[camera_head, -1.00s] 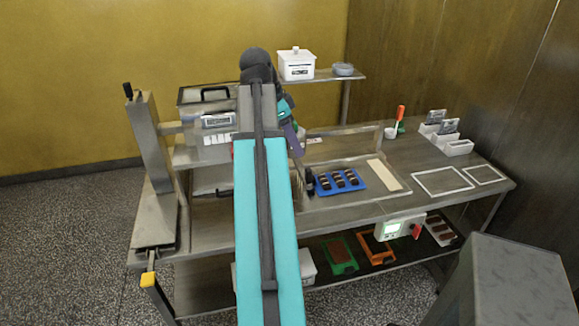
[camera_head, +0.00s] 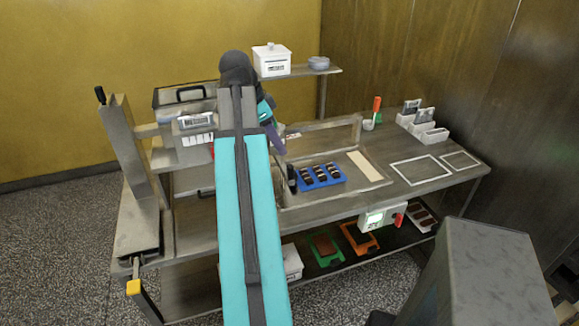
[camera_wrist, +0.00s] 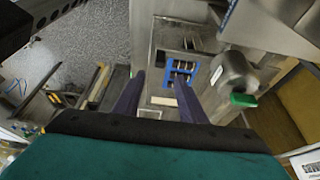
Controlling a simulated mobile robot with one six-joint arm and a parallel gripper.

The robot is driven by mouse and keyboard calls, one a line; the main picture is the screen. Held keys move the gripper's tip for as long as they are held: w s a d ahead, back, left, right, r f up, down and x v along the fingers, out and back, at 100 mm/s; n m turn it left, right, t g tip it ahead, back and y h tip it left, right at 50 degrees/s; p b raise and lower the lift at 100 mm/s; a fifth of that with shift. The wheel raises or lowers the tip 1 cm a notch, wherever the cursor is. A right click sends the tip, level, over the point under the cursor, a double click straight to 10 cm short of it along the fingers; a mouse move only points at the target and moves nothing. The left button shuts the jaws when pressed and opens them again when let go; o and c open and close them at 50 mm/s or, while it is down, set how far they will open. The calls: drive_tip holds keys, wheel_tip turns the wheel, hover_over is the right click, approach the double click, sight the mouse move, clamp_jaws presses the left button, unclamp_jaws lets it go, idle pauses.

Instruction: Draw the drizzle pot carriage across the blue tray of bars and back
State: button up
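The blue tray (camera_head: 320,176) lies on the bench and holds several dark bars in rows. It also shows in the wrist view (camera_wrist: 168,79), beyond my fingertips. My gripper (camera_wrist: 158,78) is open, its two purple fingers apart with nothing between them. In the head view, my gripper (camera_head: 275,140) is above the bench, to the left of the tray, partly hidden by my arm. A rounded silver vessel with a green part (camera_wrist: 236,72) is right of my fingers in the wrist view. It may be the drizzle pot; I cannot make out its carriage.
A dark upright piece (camera_head: 291,178) stands at the tray's left. A pale strip (camera_head: 364,165) lies to its right. A white box (camera_head: 271,60) sits on the raised shelf. White holders (camera_head: 422,124) stand at right. Bench space within the white outlines (camera_head: 419,170) is clear.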

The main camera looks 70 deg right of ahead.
sight(290, 166)
drive_tip(key=shift+p+x, duration=1.25)
drive_tip(key=shift+x, duration=4.4)
clamp_jaws()
